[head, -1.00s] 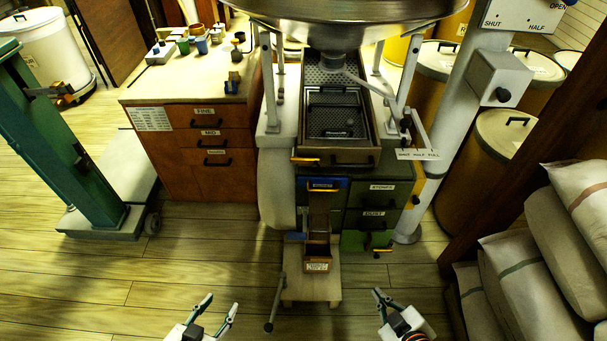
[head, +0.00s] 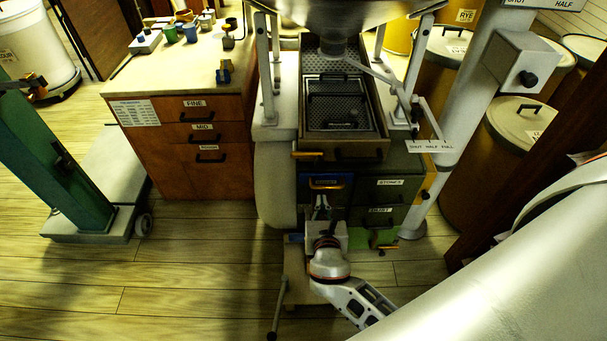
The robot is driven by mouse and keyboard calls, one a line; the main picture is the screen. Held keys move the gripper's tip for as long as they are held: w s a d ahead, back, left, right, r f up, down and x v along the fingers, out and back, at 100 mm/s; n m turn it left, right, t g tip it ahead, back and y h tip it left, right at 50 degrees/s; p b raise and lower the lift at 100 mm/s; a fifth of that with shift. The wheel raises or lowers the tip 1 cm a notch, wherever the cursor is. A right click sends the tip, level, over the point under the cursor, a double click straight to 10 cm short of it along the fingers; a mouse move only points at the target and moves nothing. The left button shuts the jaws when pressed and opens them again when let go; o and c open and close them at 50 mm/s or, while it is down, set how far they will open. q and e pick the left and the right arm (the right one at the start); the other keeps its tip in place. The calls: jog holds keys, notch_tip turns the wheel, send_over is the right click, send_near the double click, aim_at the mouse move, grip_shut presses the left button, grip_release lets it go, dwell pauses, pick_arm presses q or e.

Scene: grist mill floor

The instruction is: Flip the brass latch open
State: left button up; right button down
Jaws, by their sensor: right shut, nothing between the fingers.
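The mill stand holds several brass-coloured parts, and I cannot tell for certain which is the latch. One brass bar (head: 307,155) sits at the left front of the sieve tray (head: 365,153). Another brass bar (head: 326,185) lies across the blue front (head: 340,192) below it. My right gripper (head: 321,203) is shut and empty, reaching in from the lower right with its fingertips just below the brass bar on the blue front. Whether they touch it is unclear. The gripper and wrist hide most of the wooden chute below. My left gripper is out of view.
Dark drawers labelled STONES (head: 388,182) and DUST (head: 380,210) are right of the blue front. A metal hopper (head: 345,12) hangs above. A wooden cabinet (head: 180,150) stands left, a green scale post (head: 55,150) farther left.

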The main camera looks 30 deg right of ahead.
dwell(0.3)
jog(key=b+x, duration=0.2)
jog(key=x, duration=0.8)
jog(key=shift+w+d+f, duration=0.1)
jog(key=shift+f, duration=0.1)
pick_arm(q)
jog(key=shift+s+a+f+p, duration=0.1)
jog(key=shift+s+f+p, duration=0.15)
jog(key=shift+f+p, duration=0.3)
pick_arm(e)
notch_tip(320, 180, up, 4)
jog(key=shift+r, duration=0.2)
